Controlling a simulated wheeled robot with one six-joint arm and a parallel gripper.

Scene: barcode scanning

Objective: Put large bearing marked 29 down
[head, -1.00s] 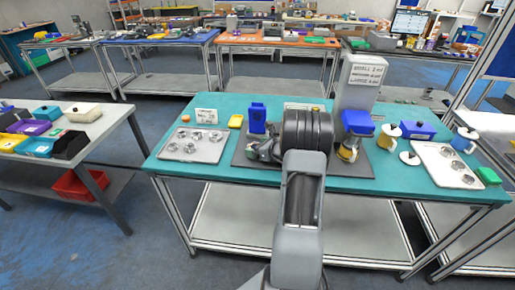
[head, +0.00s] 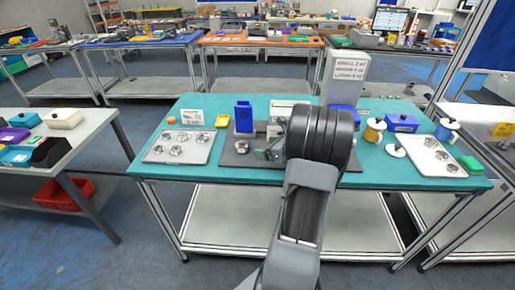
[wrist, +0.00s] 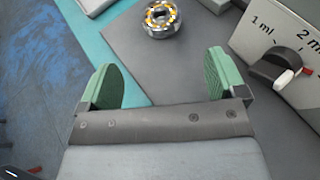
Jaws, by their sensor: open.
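A bearing (wrist: 160,18), a metal ring with yellow-orange parts inside, lies on the dark grey mat (wrist: 185,70) at the top of the wrist view. It also shows as a small silver ring (head: 241,146) on the mat in the head view. No number is readable on it. My gripper (wrist: 157,82) is open, its two green finger pads wide apart with nothing between them. The bearing lies beyond the fingertips, apart from them. In the head view my gripper (head: 268,153) is low over the mat, partly hidden by my arm.
A grey box marked 1 ml and 2 ml (wrist: 285,35), with a dark knob and red-white pointer, stands right of the fingers. A blue holder (head: 244,117) stands behind the bearing. A tray of several metal rings (head: 160,150) is at left, another tray (head: 418,150) at right.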

